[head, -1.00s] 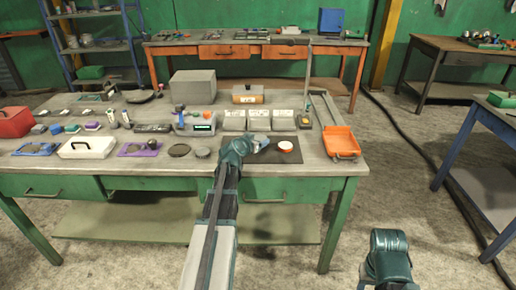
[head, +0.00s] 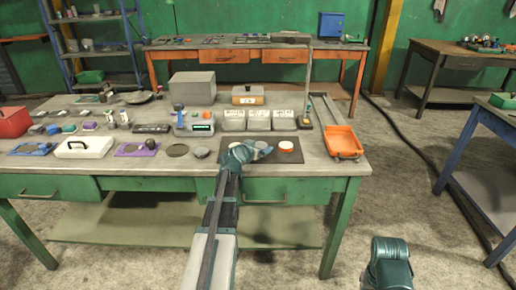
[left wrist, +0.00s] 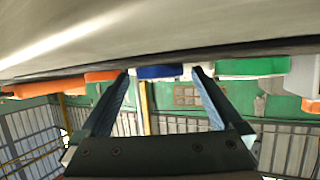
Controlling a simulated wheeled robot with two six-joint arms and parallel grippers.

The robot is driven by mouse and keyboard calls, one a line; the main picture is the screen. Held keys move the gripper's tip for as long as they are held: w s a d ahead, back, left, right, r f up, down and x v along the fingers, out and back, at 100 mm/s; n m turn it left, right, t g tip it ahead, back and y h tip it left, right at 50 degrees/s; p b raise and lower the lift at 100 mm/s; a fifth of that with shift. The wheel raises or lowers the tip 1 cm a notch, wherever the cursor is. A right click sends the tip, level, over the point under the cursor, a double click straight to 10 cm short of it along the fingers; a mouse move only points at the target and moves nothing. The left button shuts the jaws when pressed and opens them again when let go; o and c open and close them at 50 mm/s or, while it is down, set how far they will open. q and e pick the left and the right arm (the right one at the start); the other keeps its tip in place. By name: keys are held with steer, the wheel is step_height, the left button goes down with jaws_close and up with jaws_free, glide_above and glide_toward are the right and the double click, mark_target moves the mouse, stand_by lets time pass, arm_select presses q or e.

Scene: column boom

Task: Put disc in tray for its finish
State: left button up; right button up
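A round disc with a white top and orange-red rim (head: 286,146) lies on a dark mat (head: 290,158) near the front of the green workbench. My left gripper (head: 264,151) is low over the mat, just left of that disc. A pale grey round shape shows at its fingertips, partly hidden, and I cannot tell it apart well. In the left wrist view the two fingers (left wrist: 163,73) are spread, with no object clearly between them. Three pale labelled trays (head: 258,119) stand in a row behind the mat. My right gripper does not show; only a part of my right arm does.
An orange tray (head: 343,142) stands at the bench's right end. A grey gauge with a lit display (head: 197,122) stands left of the labelled trays. A dark disc (head: 177,150) and a grey disc (head: 200,153) lie left of my gripper. A grey box (head: 192,88) stands behind.

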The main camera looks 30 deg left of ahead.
arm_select(q)
steer(key=shift+r+p, duration=0.25)
steer(key=shift+p, duration=0.05)
steer(key=p+v, duration=0.4)
steer(key=v, duration=0.8)
steer(key=shift+f, duration=0.15)
